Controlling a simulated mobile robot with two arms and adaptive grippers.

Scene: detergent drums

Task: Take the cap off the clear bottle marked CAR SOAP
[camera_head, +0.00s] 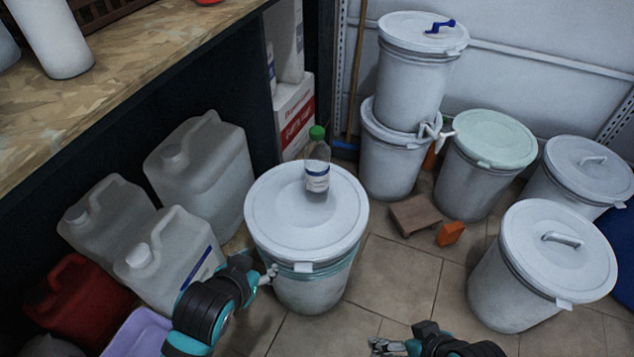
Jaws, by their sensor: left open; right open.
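A clear bottle (317,170) with a green cap (317,132) stands upright on the lid of a white drum (290,222) in the middle. It has a white and blue label, whose words are too small to read. The cap is on the bottle. My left gripper (270,274) is open and empty at the drum's lower left side, below the lid's edge and well apart from the bottle. My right gripper (376,346) is open at the bottom edge, low in front of the drum, far from the bottle.
Several white drums stand at the back and right, two stacked (415,85). Translucent jerrycans (200,170) and a red can (72,305) crowd the left under a wooden shelf (110,70). A brown block (415,215) and an orange item (450,233) lie on the tiles.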

